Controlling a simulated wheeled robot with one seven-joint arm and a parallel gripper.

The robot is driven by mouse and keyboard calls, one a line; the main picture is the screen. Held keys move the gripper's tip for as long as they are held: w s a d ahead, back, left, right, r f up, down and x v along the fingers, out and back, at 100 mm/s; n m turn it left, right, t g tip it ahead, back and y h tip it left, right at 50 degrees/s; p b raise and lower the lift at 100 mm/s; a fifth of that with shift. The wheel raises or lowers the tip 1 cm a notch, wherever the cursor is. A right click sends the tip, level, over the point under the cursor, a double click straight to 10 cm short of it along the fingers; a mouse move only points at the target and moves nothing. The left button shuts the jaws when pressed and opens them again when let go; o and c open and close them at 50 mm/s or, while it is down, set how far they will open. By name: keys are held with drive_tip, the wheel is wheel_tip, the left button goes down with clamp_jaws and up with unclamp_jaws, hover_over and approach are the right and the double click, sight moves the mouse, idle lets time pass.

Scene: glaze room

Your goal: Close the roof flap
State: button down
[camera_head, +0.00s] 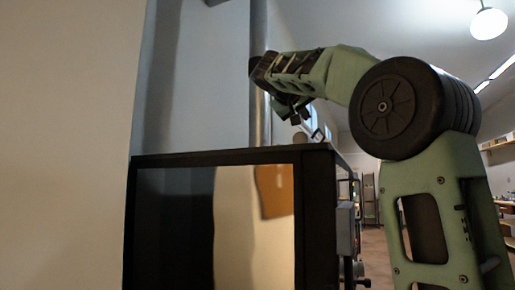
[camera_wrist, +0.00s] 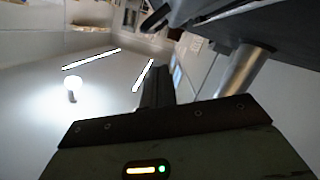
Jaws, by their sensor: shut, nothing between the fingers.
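A black-framed cabinet (camera_head: 230,157) with a reflective front panel stands in front of me. My gripper (camera_head: 297,119) hangs just above the right part of its top, pointing down, shut and empty. A small grey rounded piece (camera_head: 300,138) and a thin light upright piece (camera_head: 318,135) show at the top edge, under and beside my gripper. I cannot tell which of them belongs to the roof flap; the flap itself is not clearly visible, as the top is seen edge-on. In the wrist view, my dark shut fingers (camera_wrist: 156,88) point up the picture, with a dark structure (camera_wrist: 240,28) at upper right.
A metal pipe (camera_head: 258,60) rises behind the cabinet; it also shows in the wrist view (camera_wrist: 244,72). A grey box (camera_head: 346,229) is on the cabinet's right side. A cream wall (camera_head: 60,150) stands close at left. Shelves (camera_head: 369,195) stand farther back at right.

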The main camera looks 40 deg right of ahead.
drive_tip(key=shift+s+d+f+m+t+y+b, duration=0.15)
drive_tip(key=shift+s+d+f+m+t+b, duration=0.15)
drive_tip(key=shift+s+f+m+b, duration=0.7)
drive_tip(key=shift+s+d+f+m+t+y+b, duration=0.25)
drive_tip(key=shift+s+m+b, duration=0.25)
drive_tip(key=shift+b, duration=0.95)
